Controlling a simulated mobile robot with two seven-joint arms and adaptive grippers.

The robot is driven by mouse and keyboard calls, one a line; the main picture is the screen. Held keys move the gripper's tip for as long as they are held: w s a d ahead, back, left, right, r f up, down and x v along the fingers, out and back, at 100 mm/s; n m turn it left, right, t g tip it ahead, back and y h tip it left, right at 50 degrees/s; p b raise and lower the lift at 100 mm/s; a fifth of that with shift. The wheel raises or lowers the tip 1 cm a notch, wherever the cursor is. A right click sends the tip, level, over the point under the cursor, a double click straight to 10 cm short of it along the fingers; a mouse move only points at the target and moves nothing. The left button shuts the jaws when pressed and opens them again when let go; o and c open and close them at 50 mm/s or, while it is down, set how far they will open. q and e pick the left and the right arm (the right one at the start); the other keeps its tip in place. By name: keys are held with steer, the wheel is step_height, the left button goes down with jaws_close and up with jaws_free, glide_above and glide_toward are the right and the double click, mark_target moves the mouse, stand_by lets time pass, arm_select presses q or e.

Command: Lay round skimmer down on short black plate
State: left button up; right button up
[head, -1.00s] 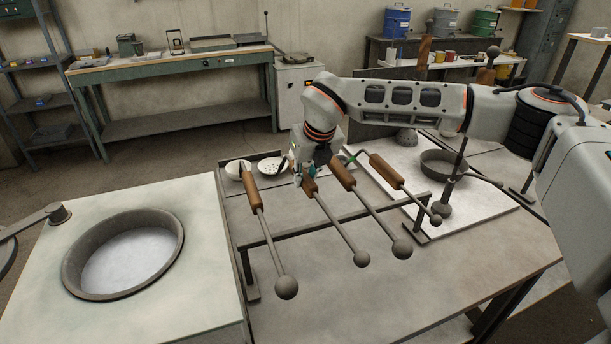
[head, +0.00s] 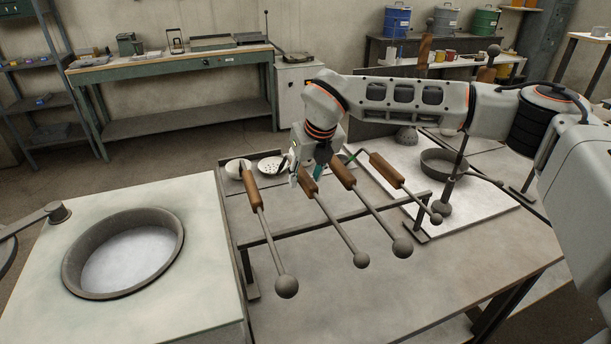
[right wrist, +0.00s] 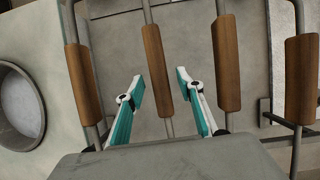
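The round skimmer shows as a pale perforated bowl (head: 272,166) at the far end of the rack, beside a plain pale bowl. The wooden handle below my gripper (right wrist: 157,70) appears to be its own. My right gripper (head: 306,176) is over this handle in the head view. In the right wrist view its two teal-and-white fingers (right wrist: 154,90) are spread apart, one on each side of the handle, with gaps; depth is hard to judge. I cannot single out the short black plate. My left gripper is not in view.
Neighbouring tools with wooden handles lie close by on the left (head: 251,187) and right (head: 342,173), across a metal rack bar (head: 340,219). A round basin (head: 72,272) is sunk in the left counter. A dark pan (head: 443,163) and a perforated dome (head: 406,135) are at right.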

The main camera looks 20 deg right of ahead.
steer(key=w+p+v, duration=0.1)
steer(key=p+v, duration=0.1)
steer(key=v, duration=0.7)
steer(key=w+r+p+v, duration=0.1)
steer(key=p+v, duration=0.1)
steer(key=v, duration=0.7)
steer(key=shift+w, duration=0.35)
steer(key=shift+a, duration=0.1)
steer(key=shift+s, duration=0.1)
